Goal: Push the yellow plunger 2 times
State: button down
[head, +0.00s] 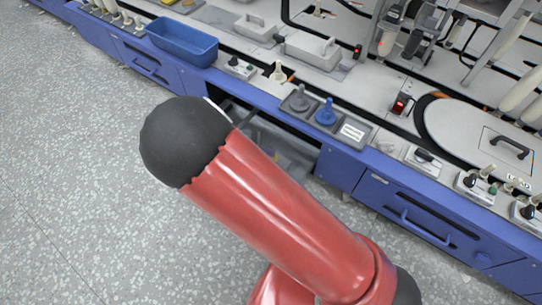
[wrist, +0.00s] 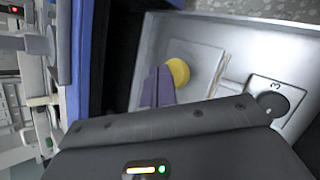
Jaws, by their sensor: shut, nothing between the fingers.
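The yellow plunger (wrist: 178,73) shows in the wrist view as a round yellow disc on a grey metal panel (wrist: 208,28). My gripper (wrist: 158,72) is shut and empty, its two purple-grey fingers together. The fingertips lie just left of the plunger in the picture and overlap its left edge. I cannot tell whether they touch it. In the head view my red arm with its dark rounded joint hides the plunger and most of the gripper.
A dark round part beside a "3" label (wrist: 273,101) sits right of the plunger. In the head view, the blue-fronted counter holds a blue bin (head: 181,47), grey and blue knobs (head: 325,113) and a round lid (head: 470,135). The speckled floor (head: 70,190) at left is clear.

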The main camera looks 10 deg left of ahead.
jog(key=shift+f+b, duration=0.7)
jog(key=shift+f, duration=0.3)
dwell(0.6)
dwell(0.3)
jog(key=shift+r+p, duration=1.1)
jog(key=shift+r, duration=0.35)
jog(key=shift+r, duration=0.1)
notch_tip(320, 180, up, 5)
jog(key=p, duration=0.3)
jog(key=shift+p, duration=0.35)
